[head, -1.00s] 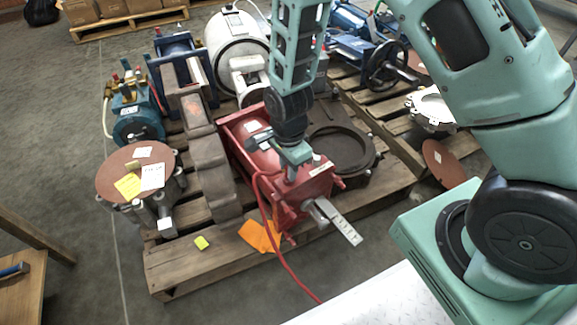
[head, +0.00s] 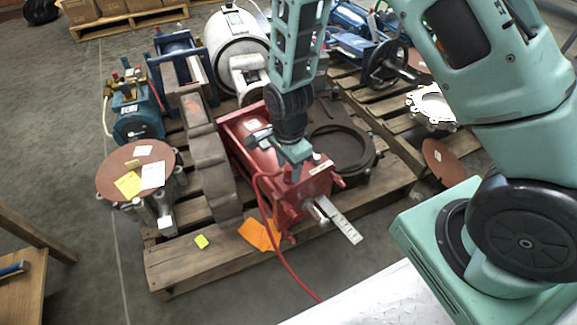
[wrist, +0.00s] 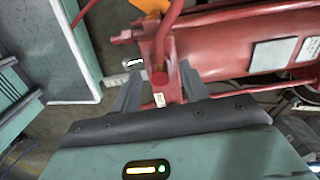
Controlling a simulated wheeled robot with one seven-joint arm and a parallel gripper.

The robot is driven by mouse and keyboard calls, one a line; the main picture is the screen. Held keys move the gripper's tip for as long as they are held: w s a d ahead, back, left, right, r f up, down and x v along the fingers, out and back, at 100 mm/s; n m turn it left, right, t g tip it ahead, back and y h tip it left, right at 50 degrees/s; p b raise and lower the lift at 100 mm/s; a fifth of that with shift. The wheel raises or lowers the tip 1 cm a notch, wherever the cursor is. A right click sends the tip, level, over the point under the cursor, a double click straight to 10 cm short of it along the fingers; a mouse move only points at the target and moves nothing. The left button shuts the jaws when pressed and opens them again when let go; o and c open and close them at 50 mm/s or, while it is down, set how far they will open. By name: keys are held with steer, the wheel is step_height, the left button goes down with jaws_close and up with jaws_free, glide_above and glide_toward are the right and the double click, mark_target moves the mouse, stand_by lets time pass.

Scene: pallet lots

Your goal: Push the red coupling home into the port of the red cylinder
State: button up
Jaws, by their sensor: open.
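The red cylinder (head: 247,138) lies on a wooden pallet, and its body also fills the upper right of the wrist view (wrist: 225,45). A red hose (head: 272,240) loops over its near end and trails to the floor. In the wrist view the hose comes down to a round red end piece (wrist: 159,77), which looks like the red coupling, between my fingers. My gripper (head: 291,174) is over the cylinder's near end, pointing down. In the wrist view its two fingers (wrist: 160,88) stand apart on either side of the red end piece. The port is hidden or too small to tell.
A metal rod with a pale scale plate (head: 342,224) sticks out from the cylinder's near end. A grey-brown casting (head: 214,175) stands close on the left, a dark ring flange (head: 368,160) on the right. An orange cloth (head: 258,234) lies at the pallet's front edge.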

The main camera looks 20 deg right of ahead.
step_height(320, 180, up, 16)
steer(key=p, duration=0.6)
steer(key=shift+r, duration=0.1)
steer(key=s+a+r+n, duration=0.3)
steer(key=s+r+n, duration=0.4)
steer(key=s+n, duration=0.4)
steer(key=s+a+r+n, duration=0.3)
steer(key=s+r+n, duration=0.3)
steer(key=s+n, duration=0.45)
step_height(320, 180, up, 30)
steer(key=w+n+p, duration=0.1)
steer(key=n+p, duration=0.1)
steer(key=p, duration=2.8)
steer(key=shift+w+r+y+p, duration=0.2)
steer(key=shift+w+y+p, duration=0.05)
steer(key=shift+y+p, duration=0.05)
steer(key=shift+a, duration=0.1)
